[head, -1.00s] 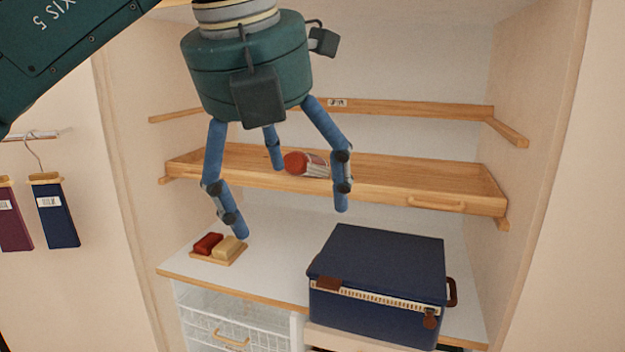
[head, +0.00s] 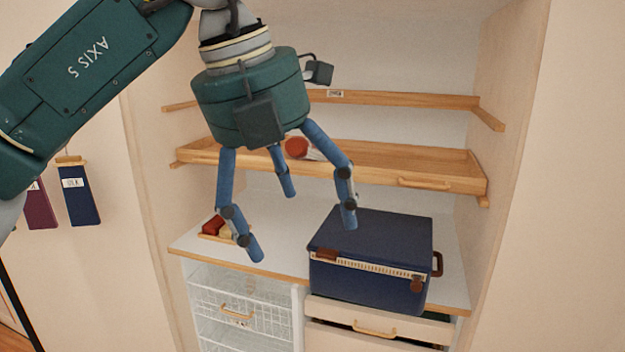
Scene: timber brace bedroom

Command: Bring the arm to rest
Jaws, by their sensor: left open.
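My left arm comes in from the upper left. Its left gripper (head: 290,222) has three blue fingers, spread open and empty, pointing down in front of the closet shelves. The fingertips hang in front of the white counter (head: 283,228) and touch nothing that I can see. The right gripper is not in view.
A dark blue box (head: 370,258) stands on the counter. A small tray with red and tan blocks (head: 213,226) is partly hidden behind a finger. A red-ended jar (head: 297,146) lies in the wooden pull-out tray (head: 400,160). Below are a wire basket (head: 240,300) and a slightly open drawer (head: 375,328).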

